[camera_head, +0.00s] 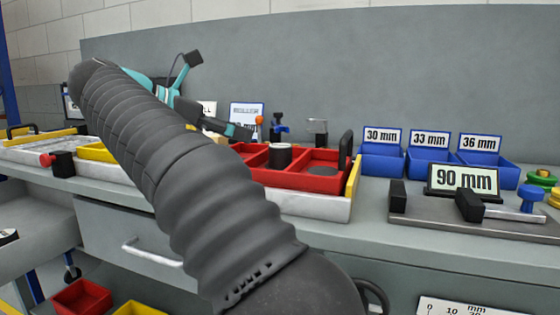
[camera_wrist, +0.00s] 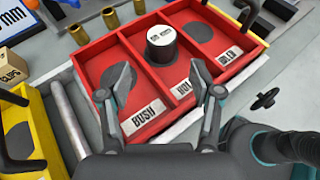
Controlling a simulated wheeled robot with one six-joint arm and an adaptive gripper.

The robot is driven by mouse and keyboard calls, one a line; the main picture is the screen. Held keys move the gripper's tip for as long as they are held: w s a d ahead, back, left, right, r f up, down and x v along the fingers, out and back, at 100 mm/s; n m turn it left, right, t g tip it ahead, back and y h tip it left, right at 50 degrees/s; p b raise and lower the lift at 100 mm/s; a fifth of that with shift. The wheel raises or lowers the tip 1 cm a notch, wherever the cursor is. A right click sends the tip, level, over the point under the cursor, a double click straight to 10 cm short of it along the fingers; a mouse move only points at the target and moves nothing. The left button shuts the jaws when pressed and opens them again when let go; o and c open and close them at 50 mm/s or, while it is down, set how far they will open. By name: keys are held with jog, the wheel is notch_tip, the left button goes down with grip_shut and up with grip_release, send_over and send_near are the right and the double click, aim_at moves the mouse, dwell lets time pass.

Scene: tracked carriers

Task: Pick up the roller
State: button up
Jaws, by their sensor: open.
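The roller, a short dark cylinder with a pale top (camera_wrist: 162,35), stands upright in the middle compartment of a red tray (camera_wrist: 88,62). In the head view the roller (camera_head: 279,157) shows in the red tray (camera_head: 300,181) beyond my arm. The middle compartment's label (camera_wrist: 182,89) is partly hidden by a finger. My gripper (camera_wrist: 160,80) is open and empty in the wrist view. Its fingers are spread over the near part of the tray, on the near side of the roller and apart from it. In the head view my arm hides part of the tray.
The left compartment, labelled BUSH (camera_wrist: 148,112), and the right compartment each show a dark disc and no part. A yellow-edged bin (camera_wrist: 35,115) lies left. Several brass pieces (camera_wrist: 110,18) stand beyond the tray. Blue bins (camera_head: 428,160) and a 90 mm sign (camera_head: 463,180) stand right.

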aim_at(276, 146)
jog(key=b+x, duration=0.1)
jog(key=x, duration=0.4)
jog(key=shift+d+f+b, duration=0.1)
jog(key=shift+b, duration=0.2)
jog(key=b+x, duration=0.1)
jog(key=x, duration=0.1)
jog(key=b+x, duration=0.1)
jog(key=x, duration=0.1)
jog(key=shift+d+f+b, duration=0.1)
jog(key=shift+f+b, duration=0.2)
jog(key=shift+f, duration=0.1)
jog(key=shift+w+d, duration=0.25)
jog(key=shift+d, duration=0.05)
grip_shut()
jog(key=shift+r, duration=0.1)
